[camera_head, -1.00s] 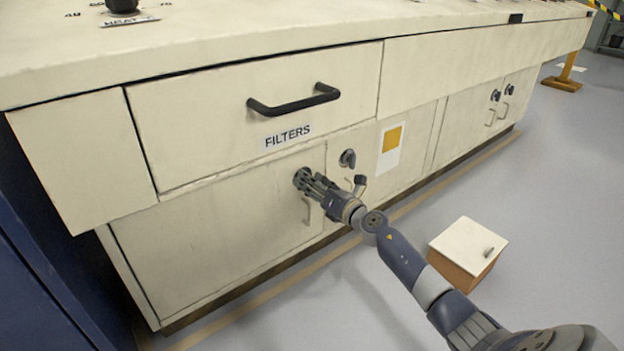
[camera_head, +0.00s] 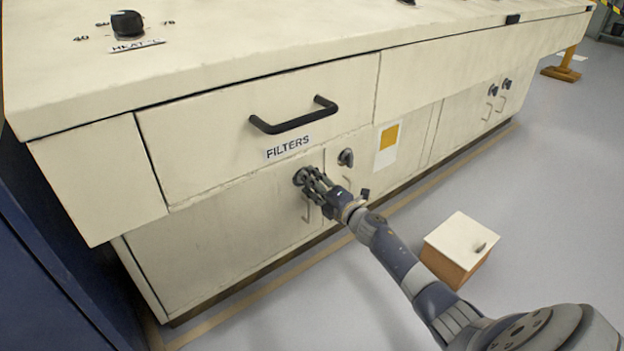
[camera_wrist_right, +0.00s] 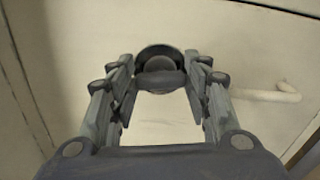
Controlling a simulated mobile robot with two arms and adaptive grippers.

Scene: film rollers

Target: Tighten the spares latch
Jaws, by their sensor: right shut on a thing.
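My right gripper (camera_head: 312,182) is at the front of the lower cabinet, just below the drawer labelled FILTERS. It is shut on a dark round latch knob (camera_head: 300,176) on the left cabinet door (camera_head: 215,235). In the right wrist view the gripper (camera_wrist_right: 160,85) has its fingers on both sides of the latch (camera_wrist_right: 160,64), which has a raised bar across it. A second dark latch (camera_head: 346,157) sits on the door to the right, free of my gripper. No label reading spares can be seen. My left gripper is not in view.
A black handle (camera_head: 293,115) sticks out from the FILTERS drawer (camera_head: 200,135) above my gripper. A pale door handle (camera_wrist_right: 265,94) is close to the right of the latch. A small box (camera_head: 458,250) stands on the open grey floor at right.

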